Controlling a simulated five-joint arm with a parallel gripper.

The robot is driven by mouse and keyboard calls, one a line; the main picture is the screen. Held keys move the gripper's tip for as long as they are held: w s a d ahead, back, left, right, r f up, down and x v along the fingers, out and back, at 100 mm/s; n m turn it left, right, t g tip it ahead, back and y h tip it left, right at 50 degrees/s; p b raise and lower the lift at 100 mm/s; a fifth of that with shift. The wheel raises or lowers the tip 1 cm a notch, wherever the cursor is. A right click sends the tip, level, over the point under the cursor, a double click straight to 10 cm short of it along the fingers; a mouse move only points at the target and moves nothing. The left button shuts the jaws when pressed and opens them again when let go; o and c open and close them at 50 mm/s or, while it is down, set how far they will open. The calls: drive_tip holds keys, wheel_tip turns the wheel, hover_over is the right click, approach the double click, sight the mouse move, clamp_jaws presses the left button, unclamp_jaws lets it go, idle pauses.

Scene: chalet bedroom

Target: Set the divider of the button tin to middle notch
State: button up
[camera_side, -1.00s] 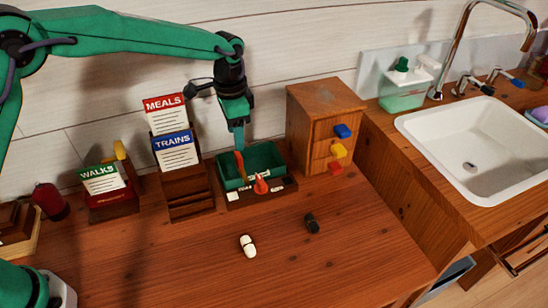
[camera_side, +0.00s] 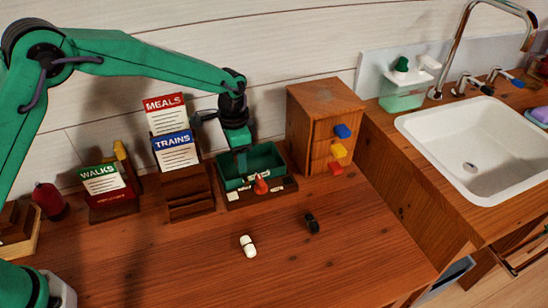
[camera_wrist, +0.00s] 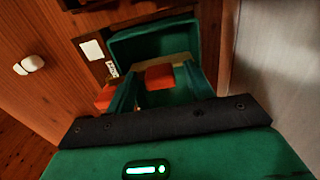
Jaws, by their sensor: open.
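The button tin (camera_side: 265,158) is an open green box on a dark wooden base, left of the small cabinet. In the wrist view the tin (camera_wrist: 150,42) shows beyond my fingers, with a pale strip across it that looks like the divider (camera_wrist: 178,62). An orange tab (camera_wrist: 160,77) stands at this strip, between my fingers. My gripper (camera_side: 241,166) reaches down into the left part of the tin and hides the tab in the side view. In the wrist view my gripper (camera_wrist: 158,90) is open around the tab; contact cannot be told. The divider's notch is unclear.
An orange cone-shaped marker (camera_side: 261,185) stands at the base's front among pale labels. The wooden cabinet (camera_side: 318,125) is close on the right, the card rack (camera_side: 188,200) close on the left.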

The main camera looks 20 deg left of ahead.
clamp_jaws()
drive_tip(key=shift+w+d, duration=1.1)
unclamp_jaws()
wheel_tip(320, 180, up, 8)
idle(0.6)
